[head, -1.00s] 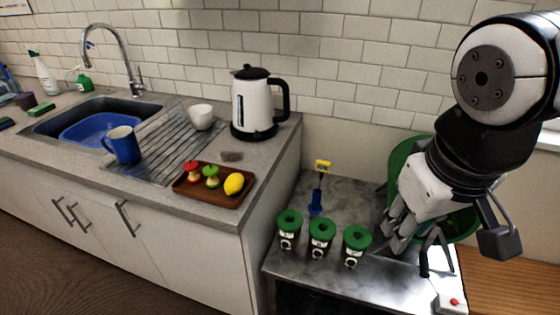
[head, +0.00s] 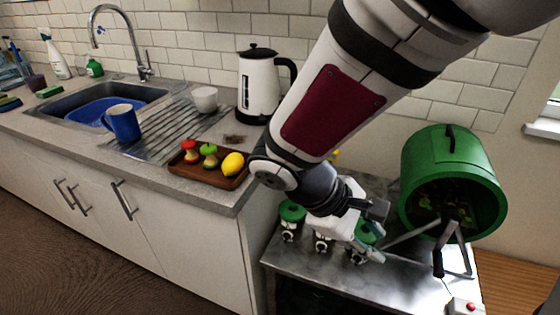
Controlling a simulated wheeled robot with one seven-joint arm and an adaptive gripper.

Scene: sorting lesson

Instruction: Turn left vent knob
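I cannot tell for sure which part is the left vent knob.
A green drum (head: 452,165) on a metal stand is at the right. A box with a red button (head: 468,306) is at the front right. A brown tray (head: 207,176) with fruit and a white kettle (head: 258,88) are on the counter at left.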

